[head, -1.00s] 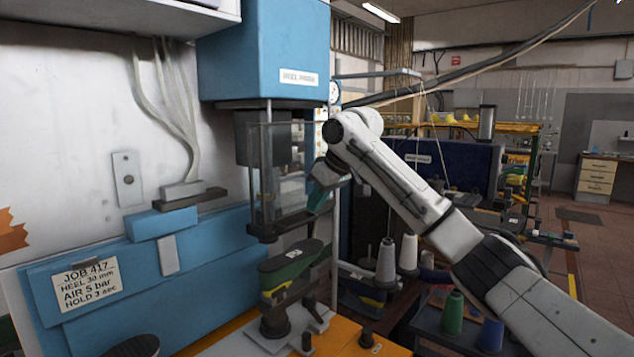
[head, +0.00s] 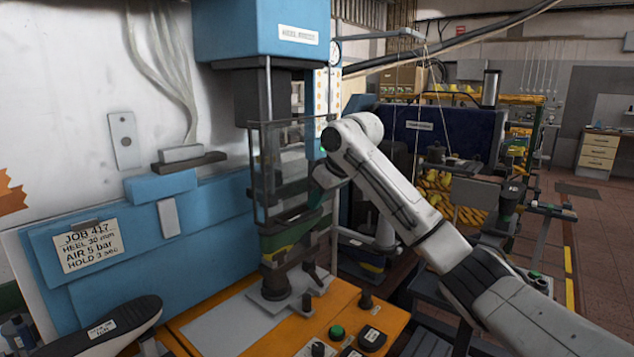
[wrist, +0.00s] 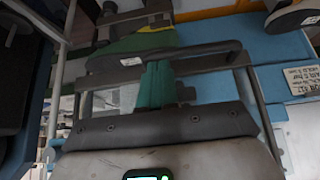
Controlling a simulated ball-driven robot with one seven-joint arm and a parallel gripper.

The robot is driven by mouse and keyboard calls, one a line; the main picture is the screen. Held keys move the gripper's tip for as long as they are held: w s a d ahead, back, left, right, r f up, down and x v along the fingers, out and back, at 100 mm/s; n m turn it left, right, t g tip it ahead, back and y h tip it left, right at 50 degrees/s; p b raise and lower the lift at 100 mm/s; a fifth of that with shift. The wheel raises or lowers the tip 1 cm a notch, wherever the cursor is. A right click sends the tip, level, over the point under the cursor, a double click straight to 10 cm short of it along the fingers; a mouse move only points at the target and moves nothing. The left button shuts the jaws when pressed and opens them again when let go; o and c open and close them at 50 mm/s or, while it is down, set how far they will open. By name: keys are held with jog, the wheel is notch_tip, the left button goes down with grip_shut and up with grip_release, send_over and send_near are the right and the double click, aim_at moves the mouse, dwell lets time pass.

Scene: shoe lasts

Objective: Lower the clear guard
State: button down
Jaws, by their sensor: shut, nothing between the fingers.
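The clear guard (head: 283,170) is a see-through, dark-edged panel in front of the blue heel press, at left of centre in the head view. Its lower edge hangs at about the height of the green shoe last (head: 285,238) and overlaps its top in the picture. My gripper (head: 312,200) is at the guard's lower right, its fingertips partly hidden there. In the wrist view my teal fingers (wrist: 157,85) are together with nothing between them, pointing towards the last and the guard's lower part. I cannot tell whether they touch the guard.
The blue press head (head: 262,28) is above. An orange base (head: 235,312) with a green button (head: 336,332) and knobs lies below. A job card (head: 88,246) is on the blue panel. Open floor lies at far right.

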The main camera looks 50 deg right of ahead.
notch_tip(320, 180, down, 15)
jog(key=b, duration=0.2)
jog(key=shift+r+b, duration=0.2)
jog(key=shift+b, duration=0.1)
jog(key=shift+a+f, duration=0.1)
jog(key=s+r+p, duration=0.1)
jog(key=s+r, duration=0.1)
jog(key=r, duration=0.4)
jog(key=s+r+p, duration=0.1)
jog(key=s+r, duration=0.1)
jog(key=r, duration=0.5)
jog(key=shift+s+d+r, duration=0.2)
jog(key=shift+s, duration=0.1)
